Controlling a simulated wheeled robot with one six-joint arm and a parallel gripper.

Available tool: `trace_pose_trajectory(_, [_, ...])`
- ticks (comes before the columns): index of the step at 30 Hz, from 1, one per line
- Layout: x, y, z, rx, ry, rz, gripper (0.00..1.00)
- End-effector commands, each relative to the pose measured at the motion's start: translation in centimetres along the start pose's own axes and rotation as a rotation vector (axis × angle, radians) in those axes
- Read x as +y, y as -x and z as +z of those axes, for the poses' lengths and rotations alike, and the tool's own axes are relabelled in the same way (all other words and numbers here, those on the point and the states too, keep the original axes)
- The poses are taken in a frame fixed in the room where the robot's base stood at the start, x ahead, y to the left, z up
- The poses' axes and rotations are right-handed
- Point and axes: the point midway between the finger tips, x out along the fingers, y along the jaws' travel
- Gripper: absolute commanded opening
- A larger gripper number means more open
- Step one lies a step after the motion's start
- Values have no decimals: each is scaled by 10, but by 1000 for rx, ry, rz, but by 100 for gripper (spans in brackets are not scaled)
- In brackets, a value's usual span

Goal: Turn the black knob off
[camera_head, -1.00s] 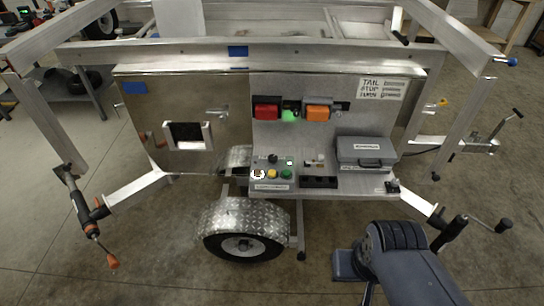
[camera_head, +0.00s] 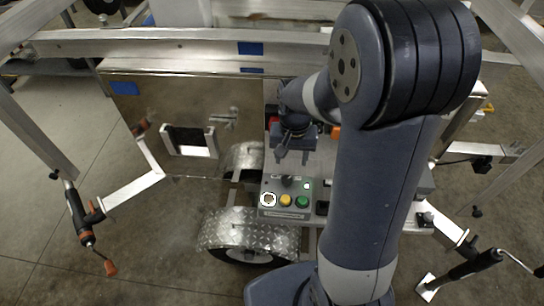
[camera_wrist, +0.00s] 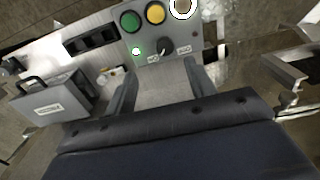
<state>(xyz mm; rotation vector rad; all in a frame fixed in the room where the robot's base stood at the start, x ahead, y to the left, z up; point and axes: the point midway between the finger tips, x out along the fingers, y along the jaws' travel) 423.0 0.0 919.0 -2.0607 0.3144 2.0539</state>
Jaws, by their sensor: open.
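The black knob (camera_head: 287,181) is on the upper part of a small grey control box (camera_head: 270,212). In the wrist view the black knob (camera_wrist: 165,47) points up and to the right, with a lit green lamp (camera_wrist: 136,51) beside it. My gripper (camera_head: 294,157) is open and empty just above and behind the box. In the wrist view my gripper (camera_wrist: 164,78) has its two fingers spread, one to each side of the knob's line, with the knob beyond the tips. I see no contact.
Yellow (camera_head: 286,200) and green (camera_head: 302,202) buttons and a white-ringed one (camera_head: 268,200) sit close to the knob. A grey case (camera_wrist: 51,104) and a black switch panel (camera_wrist: 91,39) are on the same shelf. A diamond-plate fender (camera_head: 245,232) lies below.

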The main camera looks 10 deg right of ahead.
Motion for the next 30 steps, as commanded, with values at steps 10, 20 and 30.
trace_pose_trajectory(10, [-2, -33, -5, -11, -11, 4, 52])
trace_pose_trajectory(20, [-1, -90, -4, -10, -10, 4, 52])
trace_pose_trajectory(30, [-2, -113, -5, -6, -10, 2, 52])
